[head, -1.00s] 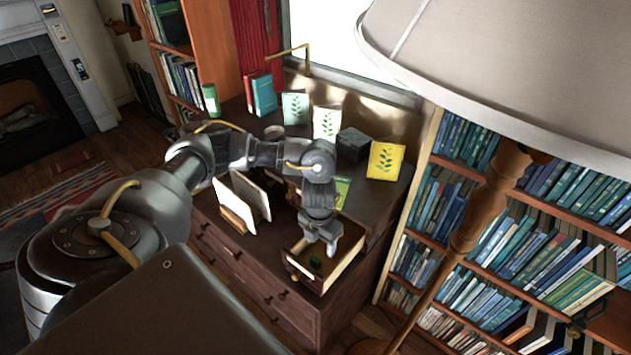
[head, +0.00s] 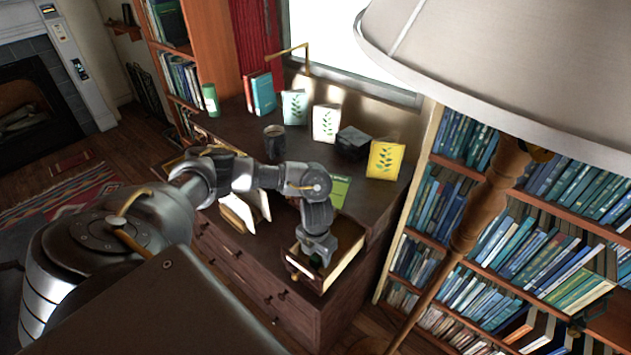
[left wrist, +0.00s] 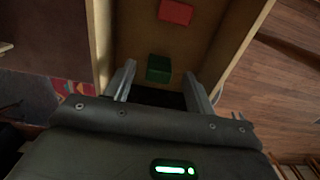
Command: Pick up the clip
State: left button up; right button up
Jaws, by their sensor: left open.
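An open drawer (head: 347,264) juts from the front of the dark wooden desk. In the left wrist view, a small dark green block-like piece (left wrist: 158,68) and a red piece (left wrist: 175,12) lie on its floor. I cannot tell which, if either, is the clip. My left gripper (left wrist: 160,75) is open and points down into the drawer, its fingers on either side of the green piece. The gap in height between them is unclear. In the head view my left gripper (head: 316,258) mostly covers the drawer's inside. My right gripper is not in view.
The desk top (head: 235,125) holds a mug (head: 274,140), a dark box (head: 352,143), a yellow card (head: 385,160) and upright books (head: 262,92). A pale open book (head: 240,215) stands under my left arm. A floor lamp (head: 480,205) and bookshelves fill the right.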

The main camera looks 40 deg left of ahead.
aim_at(316, 257)
pick_arm(q)
notch_tip(316, 257, down, 2)
jog(key=shift+f, duration=0.5)
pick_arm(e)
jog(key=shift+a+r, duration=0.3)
pick_arm(q)
jog(key=shift+c, duration=0.3)
jog(key=c, duration=1)
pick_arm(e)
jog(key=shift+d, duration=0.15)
pick_arm(q)
jog(key=shift+r, duration=0.1)
